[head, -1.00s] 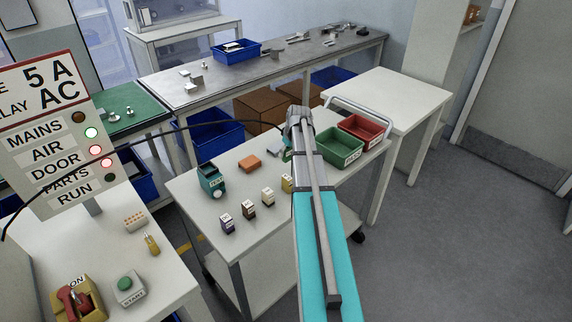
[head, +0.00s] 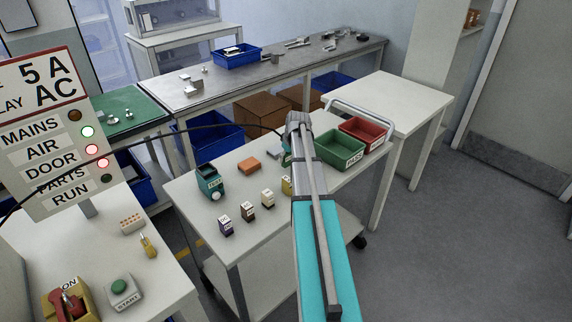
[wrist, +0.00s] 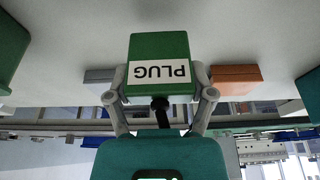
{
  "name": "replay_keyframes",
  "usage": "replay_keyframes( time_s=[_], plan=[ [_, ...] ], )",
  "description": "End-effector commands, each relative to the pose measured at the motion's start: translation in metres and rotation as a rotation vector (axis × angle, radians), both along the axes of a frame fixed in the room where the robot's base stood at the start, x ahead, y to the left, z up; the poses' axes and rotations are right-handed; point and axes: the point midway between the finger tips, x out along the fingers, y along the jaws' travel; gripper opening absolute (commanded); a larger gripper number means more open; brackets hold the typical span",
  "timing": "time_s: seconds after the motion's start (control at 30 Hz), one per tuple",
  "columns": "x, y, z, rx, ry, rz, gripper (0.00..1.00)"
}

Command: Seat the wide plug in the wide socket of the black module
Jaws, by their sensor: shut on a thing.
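My gripper (wrist: 160,88) is shut on a green block labelled PLUG (wrist: 160,46), which shows upside down in the wrist view. A black cable (wrist: 161,112) comes out of the plug on the gripper's side. A grey block (wrist: 98,75) lies behind the plug in the wrist view, partly hidden by a finger. I cannot make out a black module or its wide socket for certain.
An orange block (head: 248,163), a teal container (head: 209,181) and several small labelled blocks (head: 247,211) stand on the cart. A green tray (head: 340,152) and a red tray (head: 364,131) are at its right end. The cable runs left past the sign (head: 45,140).

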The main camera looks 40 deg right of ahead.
Motion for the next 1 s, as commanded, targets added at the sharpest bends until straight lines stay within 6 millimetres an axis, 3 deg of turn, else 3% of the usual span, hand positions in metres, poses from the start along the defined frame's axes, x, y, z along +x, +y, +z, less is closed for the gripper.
replay_keyframes(
  time_s=[0.03,0.2,0.77,0.8,0.93,1.0],
  plan=[
    [0.0,0.0,-0.009,0.0,0.0,0.0,0.15],
    [0.0,0.0,-0.018,0.0,0.0,0.0,0.15],
    [0.0,0.0,-0.023,0.0,0.0,0.0,0.15],
    [0.0,0.0,-0.023,0.0,0.0,0.0,0.72],
    [0.0,0.0,-0.022,0.0,0.0,0.0,0.96],
    [0.0,0.0,-0.022,0.0,0.0,0.0,1.0]
  ],
)
